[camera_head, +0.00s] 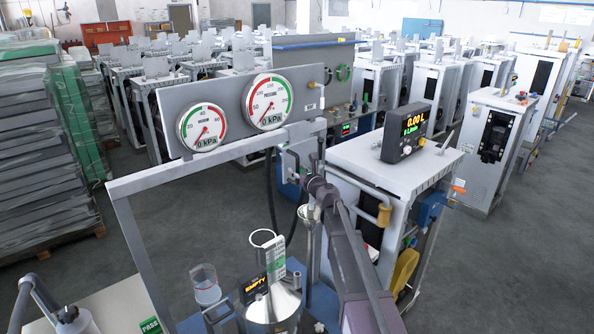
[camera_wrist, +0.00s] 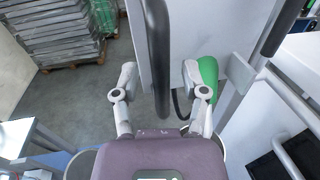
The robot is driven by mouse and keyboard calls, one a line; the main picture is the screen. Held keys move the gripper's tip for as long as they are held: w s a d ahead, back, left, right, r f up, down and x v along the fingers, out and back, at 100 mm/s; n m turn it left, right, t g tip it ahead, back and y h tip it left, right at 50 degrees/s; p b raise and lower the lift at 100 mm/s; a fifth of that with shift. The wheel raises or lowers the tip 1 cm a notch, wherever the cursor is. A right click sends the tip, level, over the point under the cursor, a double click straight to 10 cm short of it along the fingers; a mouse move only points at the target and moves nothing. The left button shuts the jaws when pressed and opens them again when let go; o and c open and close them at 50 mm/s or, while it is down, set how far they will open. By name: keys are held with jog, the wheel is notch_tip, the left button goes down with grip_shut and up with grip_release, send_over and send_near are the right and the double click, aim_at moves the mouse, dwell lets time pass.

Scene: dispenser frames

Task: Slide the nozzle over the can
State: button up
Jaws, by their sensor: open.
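I cannot pick out the nozzle with certainty. In the head view my purple arm reaches up right of the can.
A grey frame with two gauges, the left (camera_head: 202,127) and the right (camera_head: 268,101), both at 0 kPa, stands behind the can. A clear cup (camera_head: 205,287) is left of the can. A dispenser cabinet (camera_head: 395,160) with a 0.00 L display stands right.

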jog(key=shift+w+a, duration=0.15)
jog(key=shift+w, duration=0.15)
grip_shut()
jog(key=shift+s, duration=0.15)
